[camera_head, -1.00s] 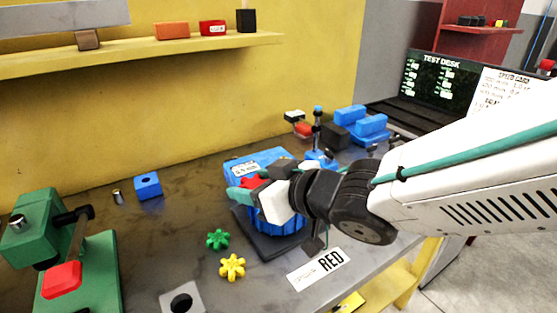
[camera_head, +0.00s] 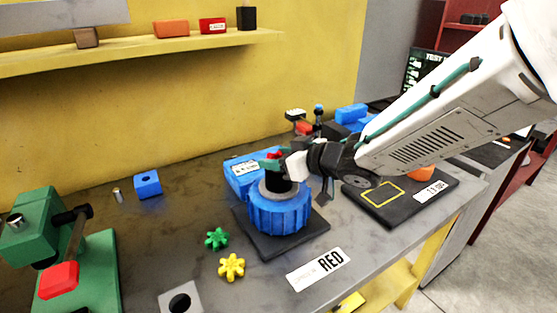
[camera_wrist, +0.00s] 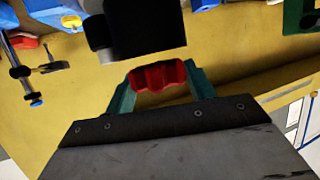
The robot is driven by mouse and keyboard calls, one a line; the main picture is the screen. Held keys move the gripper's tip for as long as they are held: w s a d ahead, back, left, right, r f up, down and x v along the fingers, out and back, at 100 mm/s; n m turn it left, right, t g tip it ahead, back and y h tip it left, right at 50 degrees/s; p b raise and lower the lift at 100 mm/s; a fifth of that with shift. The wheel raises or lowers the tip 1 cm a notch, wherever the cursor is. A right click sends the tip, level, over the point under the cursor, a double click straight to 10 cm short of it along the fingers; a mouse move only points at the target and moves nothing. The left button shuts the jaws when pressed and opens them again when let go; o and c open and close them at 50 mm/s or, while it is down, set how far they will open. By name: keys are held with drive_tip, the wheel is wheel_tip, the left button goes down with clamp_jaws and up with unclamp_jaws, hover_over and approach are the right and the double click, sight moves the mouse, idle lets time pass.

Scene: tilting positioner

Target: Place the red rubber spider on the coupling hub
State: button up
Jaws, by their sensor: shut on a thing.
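The red rubber spider (camera_head: 275,154) is small in the head view. It shows clearly in the wrist view (camera_wrist: 157,76), pinched between the teal fingers. My gripper (camera_head: 271,160), also in the wrist view (camera_wrist: 158,79), is shut on it. The coupling hub (camera_head: 279,184) is a dark cylinder on top of a blue ribbed round body. The spider is held close to the hub's top; I cannot tell whether they touch. A black cylinder, apparently the hub (camera_wrist: 140,25), is beyond the spider in the wrist view. My fingers partly hide the hub's top.
A green spider (camera_head: 216,239) and a yellow spider (camera_head: 232,266) lie left of the blue body. A blue box (camera_head: 243,178) stands behind, a black mat (camera_head: 392,213) lies right, and a green machine (camera_head: 75,265) stands left.

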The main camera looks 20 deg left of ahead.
drive_tip(key=shift+f, duration=0.35)
drive_tip(key=shift+f, duration=0.1)
drive_tip(key=o, duration=1)
drive_tip(key=shift+d+r, duration=0.1)
drive_tip(key=shift+r, duration=0.1)
drive_tip(key=v, duration=1.2)
